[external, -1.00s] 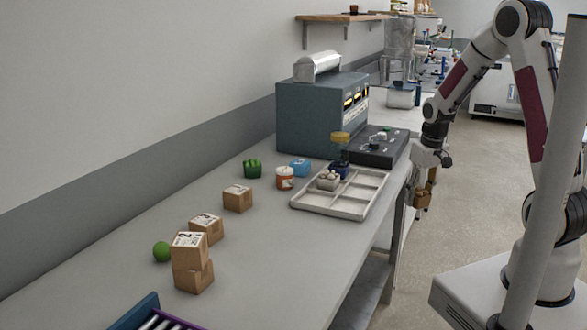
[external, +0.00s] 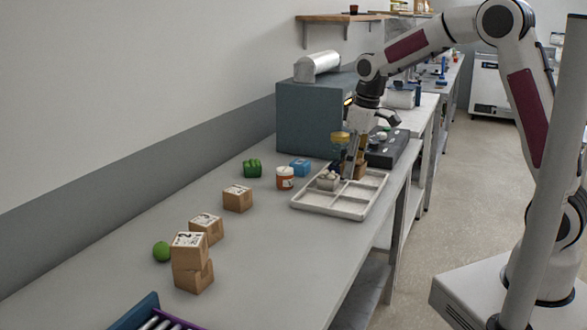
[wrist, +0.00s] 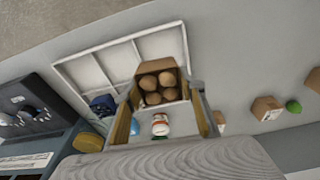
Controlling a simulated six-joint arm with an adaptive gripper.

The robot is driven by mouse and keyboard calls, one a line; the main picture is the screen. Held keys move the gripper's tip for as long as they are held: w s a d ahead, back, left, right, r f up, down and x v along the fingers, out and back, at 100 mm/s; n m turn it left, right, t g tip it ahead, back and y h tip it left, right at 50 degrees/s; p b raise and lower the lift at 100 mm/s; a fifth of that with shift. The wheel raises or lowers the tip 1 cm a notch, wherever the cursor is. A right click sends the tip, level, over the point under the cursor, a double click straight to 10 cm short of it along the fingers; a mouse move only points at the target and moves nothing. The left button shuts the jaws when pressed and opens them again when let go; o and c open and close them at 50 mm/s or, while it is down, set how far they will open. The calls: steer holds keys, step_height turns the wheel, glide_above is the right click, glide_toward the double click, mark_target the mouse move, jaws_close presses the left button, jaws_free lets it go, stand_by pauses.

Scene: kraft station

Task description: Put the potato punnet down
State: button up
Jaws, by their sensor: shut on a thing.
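My gripper (external: 355,160) is shut on the potato punnet (wrist: 158,85), a brown box with several potatoes in its open top. In the external view the punnet (external: 361,170) shows partly behind my fingers, over the back part of the white divided tray (external: 335,206). In the wrist view it sits between my two fingertips (wrist: 163,98) and covers part of the tray (wrist: 88,72). I cannot tell whether it touches the tray floor.
A yellow-topped thing (external: 340,137) and a dark scale-like unit (external: 390,150) are close behind my gripper. Brown boxes (external: 238,198) stand nearer. Front tray compartments are empty.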

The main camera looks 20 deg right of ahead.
steer(key=shift+s+a+r, duration=0.1)
steer(key=shift+a+r, duration=0.15)
steer(key=shift+a, duration=0.15)
glide_above(347, 208)
steer(key=shift+s+d+f, duration=0.1)
steer(key=shift+f, duration=1.2)
steer(key=shift+s+d+f, duration=0.1)
steer(key=shift+f, duration=1.15)
steer(key=shift+f, duration=2.3)
steer(key=shift+f, duration=0.15)
steer(key=o, duration=1.2)
steer(key=shift+c, duration=0.2)
